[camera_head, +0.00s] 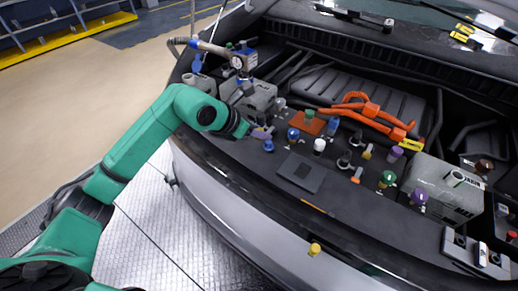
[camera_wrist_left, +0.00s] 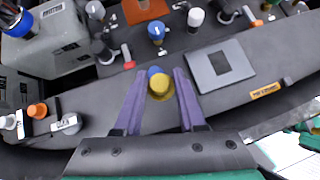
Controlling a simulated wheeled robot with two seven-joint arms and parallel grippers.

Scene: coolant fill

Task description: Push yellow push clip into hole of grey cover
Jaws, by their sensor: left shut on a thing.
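My left gripper (camera_head: 263,132) is over the front panel, and its purple fingers (camera_wrist_left: 160,76) show in the left wrist view. They are shut on a yellow push clip (camera_wrist_left: 160,87), which shows round end toward the camera. The held clip is hidden in the head view. A grey flat plate (camera_head: 284,172) with a dark square lies to the right of the gripper, and it also shows in the wrist view (camera_wrist_left: 203,72). I cannot make out which hole suits the clip. My right gripper is not in view.
Several coloured clips and caps stand along the panel, with a white one (camera_head: 319,146) and a green one (camera_head: 387,179) among them. Grey housings stand left (camera_head: 257,97) and right (camera_head: 440,190). An orange pad (camera_head: 309,121) lies behind.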

